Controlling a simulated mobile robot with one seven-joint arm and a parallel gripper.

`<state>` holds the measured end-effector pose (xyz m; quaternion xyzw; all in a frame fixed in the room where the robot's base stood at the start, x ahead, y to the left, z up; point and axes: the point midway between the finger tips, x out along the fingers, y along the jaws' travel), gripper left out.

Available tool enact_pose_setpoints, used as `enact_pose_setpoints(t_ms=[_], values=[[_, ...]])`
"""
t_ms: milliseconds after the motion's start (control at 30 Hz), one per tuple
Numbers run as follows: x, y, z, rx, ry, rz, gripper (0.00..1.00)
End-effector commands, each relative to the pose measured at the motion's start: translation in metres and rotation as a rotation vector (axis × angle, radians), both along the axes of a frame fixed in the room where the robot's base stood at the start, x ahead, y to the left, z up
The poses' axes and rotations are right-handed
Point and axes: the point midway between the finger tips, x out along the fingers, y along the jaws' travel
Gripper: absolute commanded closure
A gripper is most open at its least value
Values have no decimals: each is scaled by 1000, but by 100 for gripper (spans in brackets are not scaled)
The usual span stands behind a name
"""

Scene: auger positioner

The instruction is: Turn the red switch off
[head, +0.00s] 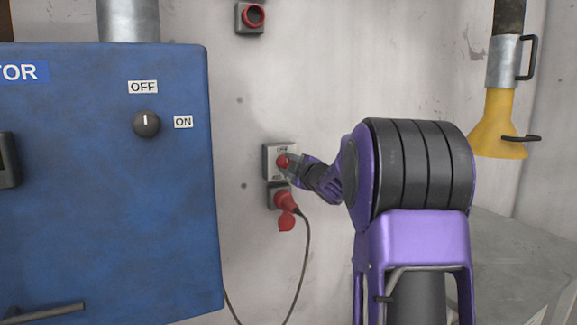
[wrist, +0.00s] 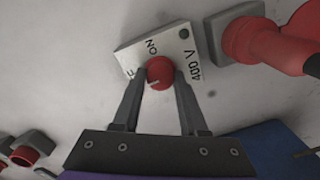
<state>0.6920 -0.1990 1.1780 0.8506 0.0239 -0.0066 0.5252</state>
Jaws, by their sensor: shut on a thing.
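The red switch (head: 283,161) is a round knob on a small grey plate (head: 270,151) on the wall. In the wrist view the red switch (wrist: 160,72) sits between my fingertips, with a short mark on its face. The plate (wrist: 185,42) reads "ON" and "400 V"; other lettering is partly hidden by a finger. My gripper (head: 288,165) reaches the switch from the right. In the wrist view my gripper (wrist: 161,79) is shut on the knob, one finger on each side.
A red plug (head: 286,204) with a dark hanging cable sits in the socket just below the switch. A blue cabinet (head: 100,220) with a black ON/OFF dial (head: 146,123) stands at left. A yellow funnel (head: 497,125) hangs at right.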

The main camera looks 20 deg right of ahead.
Motion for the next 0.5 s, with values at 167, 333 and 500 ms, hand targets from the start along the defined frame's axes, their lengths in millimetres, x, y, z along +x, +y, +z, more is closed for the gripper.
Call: enact_pose_setpoints(t_ms=[167,333,500], values=[[0,1,1,-10,-2,3,100],[0,1,1,-11,-2,3,100],[0,1,1,-10,-2,3,45]])
